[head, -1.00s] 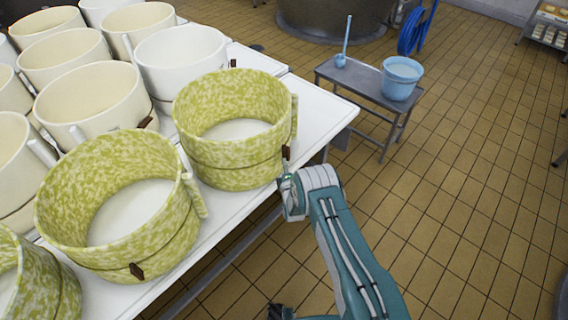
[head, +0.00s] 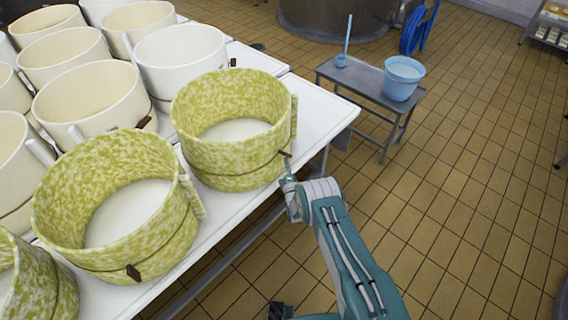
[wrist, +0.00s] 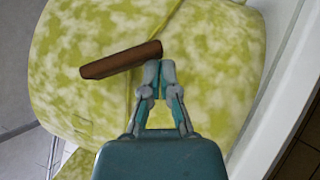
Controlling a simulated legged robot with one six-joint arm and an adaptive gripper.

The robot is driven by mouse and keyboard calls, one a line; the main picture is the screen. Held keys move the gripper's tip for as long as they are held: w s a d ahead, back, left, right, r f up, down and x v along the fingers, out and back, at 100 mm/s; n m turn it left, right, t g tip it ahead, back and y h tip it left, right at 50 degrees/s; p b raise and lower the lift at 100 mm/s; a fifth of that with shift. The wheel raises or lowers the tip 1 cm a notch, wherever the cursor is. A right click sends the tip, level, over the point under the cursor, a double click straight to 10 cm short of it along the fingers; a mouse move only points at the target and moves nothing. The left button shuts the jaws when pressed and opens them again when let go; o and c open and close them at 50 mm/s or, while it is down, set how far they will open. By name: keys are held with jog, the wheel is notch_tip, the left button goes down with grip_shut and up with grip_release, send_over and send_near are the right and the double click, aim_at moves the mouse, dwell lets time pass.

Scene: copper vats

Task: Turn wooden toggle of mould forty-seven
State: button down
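A green-mottled round mould (head: 235,165) stands near the table's edge, with a small brown wooden toggle (head: 285,154) on its outer side, low near the band. My gripper (head: 287,168) is beside this toggle in the head view. In the wrist view the toggle (wrist: 115,60) is a brown bar lying aslant across the mould's wall (wrist: 75,100). My gripper (wrist: 158,70) has its fingertips drawn together just below the bar's right end. They look in contact with it or very close, not around it. I see no number on the mould.
Another green-mottled mould (head: 120,205) with a toggle stands to the left, and several cream moulds (head: 90,100) fill the white table (head: 322,115) behind. A metal bench (head: 358,82) with a blue bucket (head: 402,78) stands beyond. The tiled floor at right is clear.

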jog(key=shift+w+d, duration=0.35)
jog(key=shift+w, duration=0.1)
jog(key=shift+w+d+r, duration=0.1)
jog(key=shift+w+d, duration=0.05)
jog(key=shift+w, duration=0.15)
jog(key=shift+w+d+r, duration=0.15)
jog(key=shift+w, duration=0.1)
dwell(1.0)
dwell(1.0)
